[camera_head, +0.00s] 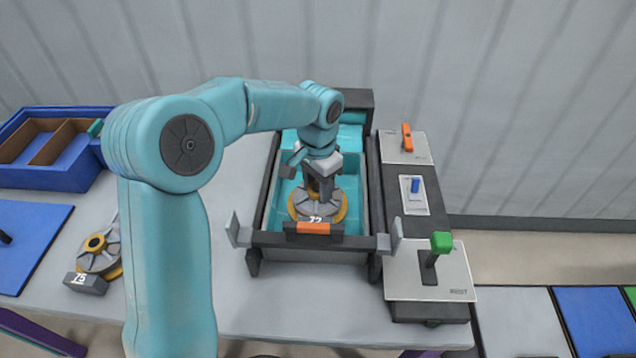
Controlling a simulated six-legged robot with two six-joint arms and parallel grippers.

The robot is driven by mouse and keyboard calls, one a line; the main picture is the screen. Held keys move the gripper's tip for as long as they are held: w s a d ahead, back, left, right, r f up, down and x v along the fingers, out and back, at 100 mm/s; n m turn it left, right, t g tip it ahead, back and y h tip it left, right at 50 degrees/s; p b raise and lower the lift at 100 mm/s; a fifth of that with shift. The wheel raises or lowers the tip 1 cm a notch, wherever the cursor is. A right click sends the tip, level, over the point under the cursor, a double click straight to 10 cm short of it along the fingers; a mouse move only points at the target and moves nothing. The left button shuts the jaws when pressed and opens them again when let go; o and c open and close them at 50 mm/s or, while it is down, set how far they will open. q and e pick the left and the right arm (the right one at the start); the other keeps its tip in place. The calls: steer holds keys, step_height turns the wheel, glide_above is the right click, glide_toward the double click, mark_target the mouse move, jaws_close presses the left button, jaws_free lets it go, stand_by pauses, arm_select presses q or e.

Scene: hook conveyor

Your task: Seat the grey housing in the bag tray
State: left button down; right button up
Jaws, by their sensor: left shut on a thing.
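A round grey housing (303,205) with a yellow rim and a dark tag numbered 72 is at the teal bag tray (352,240) in the middle of the table. My left gripper (320,188) points down and is shut on the housing from above. The housing appears to be within the tray's walls, near its front edge. I cannot tell if it touches the tray floor. My right gripper is not in view.
Another grey housing (100,252) with tag 75 lies on the table at left, partly behind my arm. A blue divided box (60,178) stands at the back left. At right are panels with an orange lever (407,137), a blue switch (415,185) and a green-knobbed lever (441,243).

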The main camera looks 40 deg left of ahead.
mark_target(318, 188)
arm_select(q)
steer(key=shift+f+b, duration=1.25)
steer(key=shift+f, duration=0.45)
steer(key=shift+c, duration=2.4)
jaws_free()
steer(key=shift+r, duration=0.1)
step_height(318, 188, up, 16)
steer(key=p, duration=0.1)
steer(key=shift+r, duration=0.1)
